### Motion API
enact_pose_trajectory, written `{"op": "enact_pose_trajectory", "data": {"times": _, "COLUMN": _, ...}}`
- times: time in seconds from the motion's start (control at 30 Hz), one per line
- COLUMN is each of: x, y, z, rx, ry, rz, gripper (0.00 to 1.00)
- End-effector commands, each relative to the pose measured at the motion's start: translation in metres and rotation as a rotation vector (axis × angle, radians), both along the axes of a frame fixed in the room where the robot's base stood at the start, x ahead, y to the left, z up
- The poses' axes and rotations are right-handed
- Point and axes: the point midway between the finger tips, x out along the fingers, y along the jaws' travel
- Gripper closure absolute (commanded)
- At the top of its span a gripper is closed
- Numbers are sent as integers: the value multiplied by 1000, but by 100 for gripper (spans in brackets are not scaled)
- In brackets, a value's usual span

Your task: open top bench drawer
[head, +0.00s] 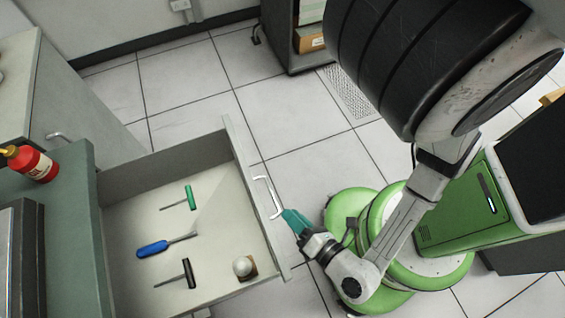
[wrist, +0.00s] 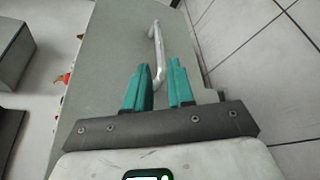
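The bench drawer (head: 180,150) stands pulled out from the bench in the head view, its inside showing. Its pale curved handle (head: 265,190) is on the front panel, and it also shows in the wrist view (wrist: 156,45). My gripper (head: 289,218) is at the near end of the handle. In the wrist view its teal fingers (wrist: 160,78) are apart, with the handle's lower end between them and a gap beside it. Whether either finger touches the handle is unclear.
The drawer holds a green-handled tool (head: 191,197), a blue screwdriver (head: 154,248), a black-handled tool (head: 187,273) and a pale ball on a brown base (head: 244,267). A red bottle (head: 35,165) stands on the bench (head: 72,215). Tiled floor beyond the drawer is clear.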

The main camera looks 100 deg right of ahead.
Motion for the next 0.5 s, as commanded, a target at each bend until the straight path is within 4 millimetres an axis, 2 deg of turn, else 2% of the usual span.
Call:
{"op": "enact_pose_trajectory", "data": {"times": 0.2, "x": -13, "y": 18, "z": 5, "rx": 1, "ry": -1, "rz": 0, "gripper": 77}}
{"op": "enact_pose_trajectory", "data": {"times": 0.5, "x": -15, "y": 20, "z": 6, "rx": -1, "ry": -2, "rz": -1, "gripper": 77}}
